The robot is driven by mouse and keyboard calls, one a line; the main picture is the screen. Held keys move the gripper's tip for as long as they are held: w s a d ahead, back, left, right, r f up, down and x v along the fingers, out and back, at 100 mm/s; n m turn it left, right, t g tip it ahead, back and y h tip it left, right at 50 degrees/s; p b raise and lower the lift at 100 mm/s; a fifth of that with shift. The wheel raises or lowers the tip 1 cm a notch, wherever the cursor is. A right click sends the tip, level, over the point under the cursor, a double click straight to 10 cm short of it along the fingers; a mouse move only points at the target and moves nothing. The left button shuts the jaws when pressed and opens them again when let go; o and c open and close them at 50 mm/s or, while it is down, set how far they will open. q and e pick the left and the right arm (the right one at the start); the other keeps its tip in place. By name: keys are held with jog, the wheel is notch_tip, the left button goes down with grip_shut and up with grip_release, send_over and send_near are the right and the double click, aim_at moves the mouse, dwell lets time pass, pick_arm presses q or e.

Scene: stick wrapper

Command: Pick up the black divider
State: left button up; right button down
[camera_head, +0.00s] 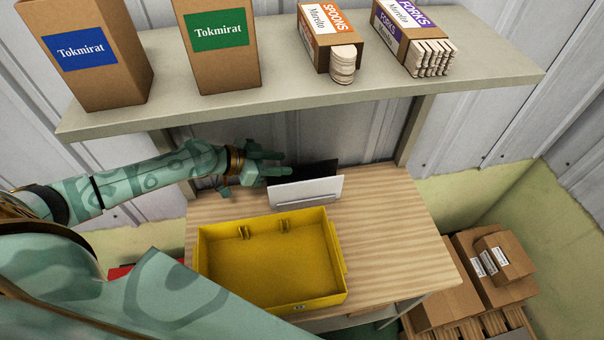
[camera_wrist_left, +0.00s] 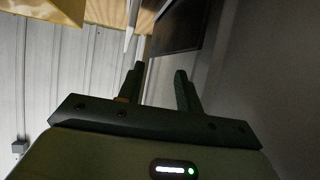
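The black divider (camera_head: 318,170) stands upright at the back of the wooden table, behind a white panel (camera_head: 305,192) that hides its lower part. The left wrist view shows the black divider (camera_wrist_left: 180,25) at the top, beyond the fingers, and the white panel (camera_wrist_left: 133,22) edge-on to its left. My left gripper (camera_head: 277,163) is beside the left end of the divider, fingers pointing toward it. In the left wrist view the fingers (camera_wrist_left: 160,72) are apart with nothing between them. I cannot tell whether a finger touches the divider. My right gripper is not in view.
An empty yellow tray (camera_head: 203,264) lies on the wooden table (camera_head: 400,230) in front of the panels. A shelf (camera_head: 300,103) with several boxes overhangs the back. Cardboard boxes (camera_head: 447,300) stand at lower right. The table's right side is clear.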

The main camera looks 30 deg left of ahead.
aim_at(294, 166)
pick_arm(q)
jog(key=x, duration=0.5)
jog(key=shift+w+a+f, duration=0.1)
jog(key=shift+w+f, duration=0.2)
jog(key=shift+f, duration=0.05)
grip_shut()
